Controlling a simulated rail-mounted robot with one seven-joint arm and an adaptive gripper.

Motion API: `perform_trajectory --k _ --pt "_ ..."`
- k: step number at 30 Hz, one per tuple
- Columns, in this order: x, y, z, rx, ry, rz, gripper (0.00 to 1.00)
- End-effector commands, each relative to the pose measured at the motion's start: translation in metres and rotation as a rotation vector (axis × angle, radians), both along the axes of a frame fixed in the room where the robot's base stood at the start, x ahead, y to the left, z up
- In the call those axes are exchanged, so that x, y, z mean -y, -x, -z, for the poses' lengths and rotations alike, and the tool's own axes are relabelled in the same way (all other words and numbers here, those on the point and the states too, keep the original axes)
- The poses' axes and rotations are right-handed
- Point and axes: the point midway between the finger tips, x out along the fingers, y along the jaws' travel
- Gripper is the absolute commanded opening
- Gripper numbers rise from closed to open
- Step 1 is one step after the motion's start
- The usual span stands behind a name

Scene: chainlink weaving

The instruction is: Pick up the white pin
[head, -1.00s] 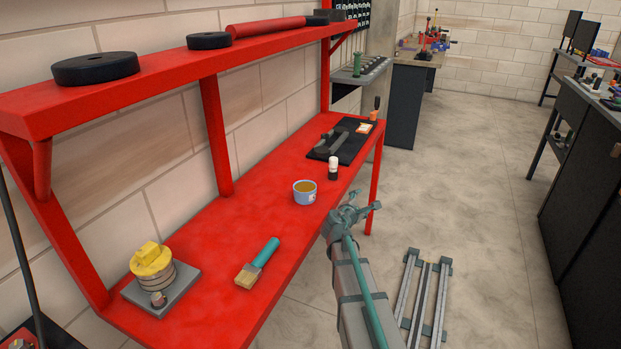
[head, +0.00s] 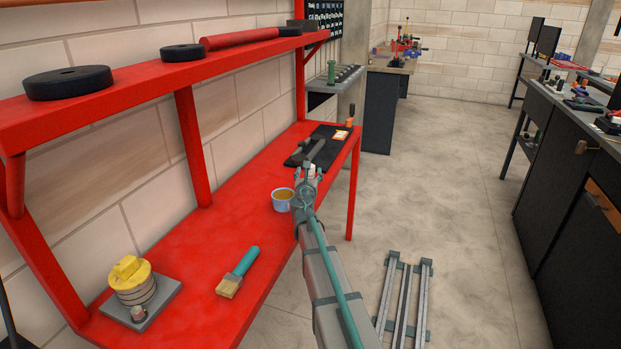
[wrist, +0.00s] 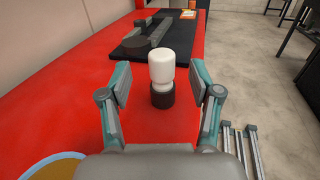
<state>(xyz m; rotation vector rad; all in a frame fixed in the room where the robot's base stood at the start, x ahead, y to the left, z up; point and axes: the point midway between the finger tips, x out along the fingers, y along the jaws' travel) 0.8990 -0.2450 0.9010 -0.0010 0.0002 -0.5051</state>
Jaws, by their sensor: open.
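The white pin (wrist: 162,68) stands upright in the wrist view, with a black lower part (wrist: 162,97) on the red bench. In the head view only a small white bit of the pin (head: 313,169) shows behind my gripper (head: 306,182). In the wrist view my gripper (wrist: 161,82) is open, with one finger to the left of the pin and one to the right. A gap shows between each finger and the pin.
A black mat (head: 303,157) with a grey tool lies beyond the pin. A brush (head: 238,272) and a yellow-topped part (head: 131,280) lie nearer. A red shelf (head: 130,98) runs above the bench (head: 205,248).

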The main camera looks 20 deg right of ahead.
Motion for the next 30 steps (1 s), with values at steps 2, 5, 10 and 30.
perform_trajectory --k 2,5,10,30 --pt "0.002 -0.004 0.000 0.000 0.000 0.000 0.63" --pt "0.007 -0.011 0.000 0.000 0.000 0.001 0.63" --pt "0.020 -0.032 0.001 0.000 0.000 0.002 0.63" --pt "0.027 -0.045 0.002 0.000 -0.001 0.001 0.18"
